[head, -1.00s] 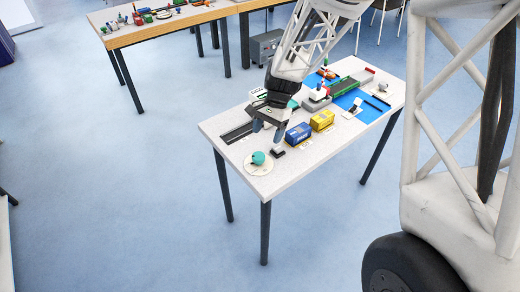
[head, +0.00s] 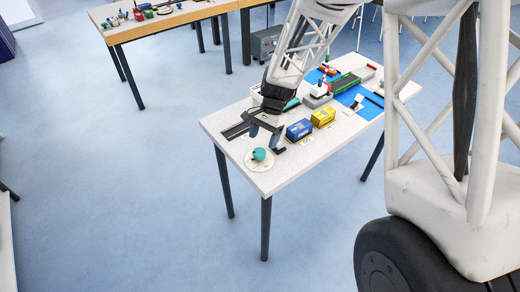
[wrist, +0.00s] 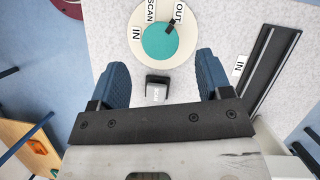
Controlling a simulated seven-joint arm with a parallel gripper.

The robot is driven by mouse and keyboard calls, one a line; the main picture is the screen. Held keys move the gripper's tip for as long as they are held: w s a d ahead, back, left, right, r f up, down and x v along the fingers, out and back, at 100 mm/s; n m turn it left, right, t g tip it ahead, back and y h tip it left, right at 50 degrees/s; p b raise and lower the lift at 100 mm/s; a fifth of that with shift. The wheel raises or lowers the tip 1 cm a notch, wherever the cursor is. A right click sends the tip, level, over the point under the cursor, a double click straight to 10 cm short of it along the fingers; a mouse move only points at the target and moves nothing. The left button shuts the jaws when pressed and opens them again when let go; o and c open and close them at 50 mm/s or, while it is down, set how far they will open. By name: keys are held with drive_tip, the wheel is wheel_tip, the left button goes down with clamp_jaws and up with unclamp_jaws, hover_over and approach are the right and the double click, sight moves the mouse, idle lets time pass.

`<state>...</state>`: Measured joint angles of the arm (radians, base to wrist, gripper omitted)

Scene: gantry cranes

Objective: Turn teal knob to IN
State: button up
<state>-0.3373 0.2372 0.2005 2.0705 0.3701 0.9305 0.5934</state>
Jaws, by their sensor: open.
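The teal knob (head: 259,154) sits on a round cream dial plate (head: 250,164) at the table's near left corner. In the wrist view the teal knob (wrist: 160,44) has a dark pointer toward the OUT label, at the upper right. The dial plate (wrist: 138,64) also bears SCAN at the top and IN at the left. My gripper (head: 263,137) is open and empty, above the table beside the dial. In the wrist view my gripper (wrist: 163,70) has its blue fingers apart, just below the knob in the picture, not around it.
A dark rail (wrist: 268,68) with an IN label (wrist: 240,66) lies to the right. Blue (head: 299,130) and yellow (head: 323,116) containers stand right of my gripper in the head view.

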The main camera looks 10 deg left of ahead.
sight(260, 152)
drive_tip(key=shift+x, duration=2.5)
drive_tip(key=shift+c, duration=0.2)
drive_tip(key=c, duration=0.9)
